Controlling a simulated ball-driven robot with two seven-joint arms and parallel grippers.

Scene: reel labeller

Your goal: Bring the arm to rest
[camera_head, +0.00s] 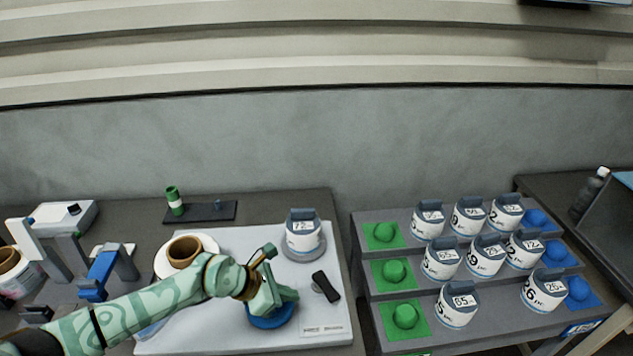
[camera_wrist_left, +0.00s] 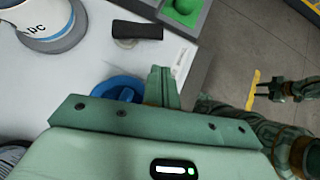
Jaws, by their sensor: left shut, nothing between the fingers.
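My left arm, patterned in light green, reaches in from the lower left of the head view. My left gripper (camera_head: 280,299) is shut and empty. It is low over the white board (camera_head: 223,331), directly above a blue round piece (camera_head: 270,322), which it partly covers. In the left wrist view the closed fingers (camera_wrist_left: 163,88) show beside this blue piece (camera_wrist_left: 118,88). I cannot tell whether they touch it. What looks like my right gripper (camera_wrist_left: 278,90) shows small and dark at the right of the wrist view, away from the board.
A labelled reel (camera_head: 302,236) on a grey disc and a black handle-like piece (camera_head: 326,286) lie close by on the board. A brown roll (camera_head: 184,252) stands behind the arm. The stepped rack (camera_head: 480,325) with several labelled reels and green and blue knobs is at right.

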